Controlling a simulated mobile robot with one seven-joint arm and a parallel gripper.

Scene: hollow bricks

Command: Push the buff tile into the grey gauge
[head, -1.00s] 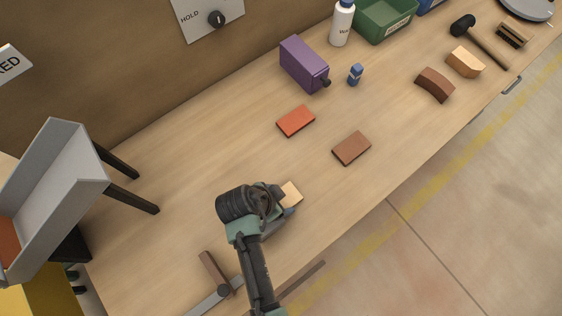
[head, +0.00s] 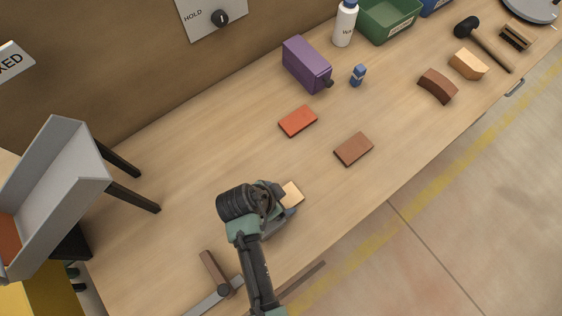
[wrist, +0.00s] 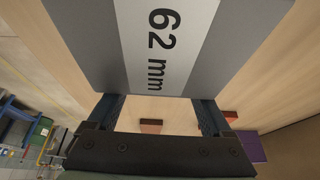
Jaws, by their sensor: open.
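The buff tile (head: 292,193) shows in the head view just beyond my gripper (head: 287,204), on the bench; my wrist hides part of it. In the wrist view, a grey piece marked "62 mm" (wrist: 160,45), which looks like the grey gauge, fills the top middle, close to the camera. The two fingers of my gripper (wrist: 158,112) stand apart below it, their far ends meeting its lower edge. A pale surface shows between them; I cannot tell whether it is tile or bench. The gauge is not clear in the head view, where my arm covers that spot.
A brown tile (head: 354,149) and a red tile (head: 298,121) lie beyond. A purple box (head: 307,64) and small blue item (head: 358,75) stand further back. A grey chute (head: 60,190) is at left, a bevel tool (head: 217,275) near my arm.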

